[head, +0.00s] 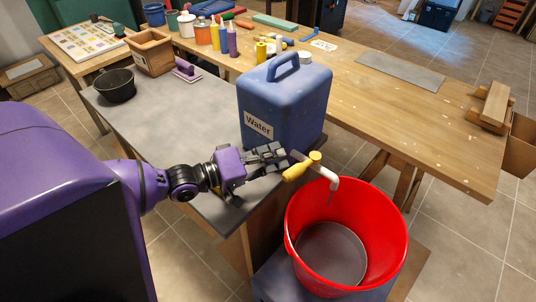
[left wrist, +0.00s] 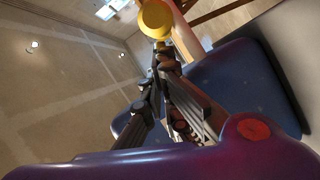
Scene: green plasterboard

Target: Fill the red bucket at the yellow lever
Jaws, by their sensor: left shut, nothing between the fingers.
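The red bucket (head: 390,232) stands upright and open below the white spout (head: 333,182). Its inside bottom is a grey disc; I cannot tell if that is water. A thin streak shows just under the spout. The blue water container (head: 285,105), labelled "Water", carries the tap. The yellow lever (head: 300,167) sits on the tap; it also shows in the left wrist view (left wrist: 156,18). My left gripper (head: 284,156) is shut and empty, its fingertips just left of the lever. I cannot tell whether they touch. My right gripper is not in view.
The container stands on a grey-topped table (head: 150,122) with a black bucket (head: 115,85) and a purple float (head: 186,72). The red bucket rests on a low stand (head: 274,274). A wooden workbench (head: 430,115) with bottles and tools lies behind.

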